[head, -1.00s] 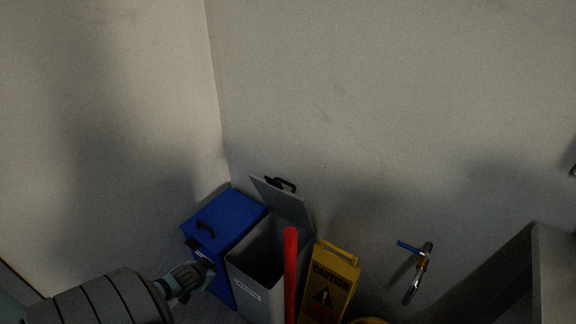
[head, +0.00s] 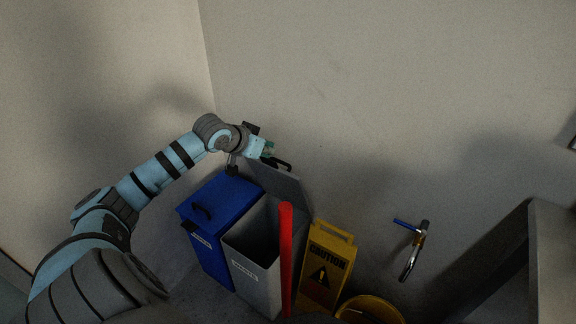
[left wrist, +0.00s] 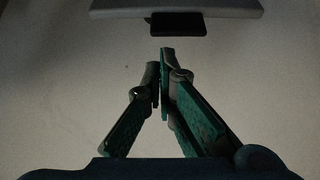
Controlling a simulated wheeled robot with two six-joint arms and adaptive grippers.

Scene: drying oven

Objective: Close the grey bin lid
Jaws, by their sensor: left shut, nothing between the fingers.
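The grey bin (head: 254,284) stands open in the head view, with its grey lid (head: 275,180) raised and leaning back near the wall. A black handle (head: 284,165) sits at the lid's upper edge. My left gripper (head: 270,152) is beside the handle in the head view. In the left wrist view my left gripper (left wrist: 162,62) is shut and empty, its fingertips just short of the black handle (left wrist: 178,23). The lid's edge (left wrist: 120,5) shows there behind the handle. I cannot tell from these views whether the fingertips touch it. My right gripper is not in view.
A blue bin (head: 225,205) with a shut lid stands left of the grey bin. A red pole (head: 286,260) rises in front of it. A yellow caution sign (head: 326,262) and a yellow bucket (head: 370,308) are to the right. A tap (head: 414,250) is on the wall.

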